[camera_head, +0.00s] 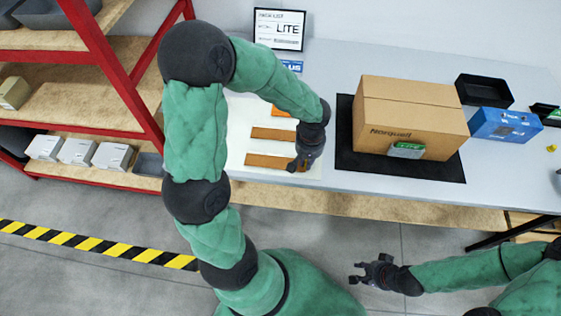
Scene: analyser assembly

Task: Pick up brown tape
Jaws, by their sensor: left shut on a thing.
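Brown tape strips lie on a white sheet (237,130) on the table. The nearest brown tape (265,161) lies near the table's front edge, and a second brown strip (272,134) lies behind it. My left gripper (300,166) points down at the right end of the nearest strip and is shut on it; the fingertips are small and partly dark against the strip. An orange strip (280,112) lies further back, partly behind my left arm. My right gripper (356,272) is out in front of the table, low over the floor, open and empty.
A cardboard box (410,108) stands on a black mat (350,165) right of the sheet, with a green pack (406,150) at its front. A blue box (505,125) and black tray (484,90) stand further right. A red-framed shelf (120,80) is at left.

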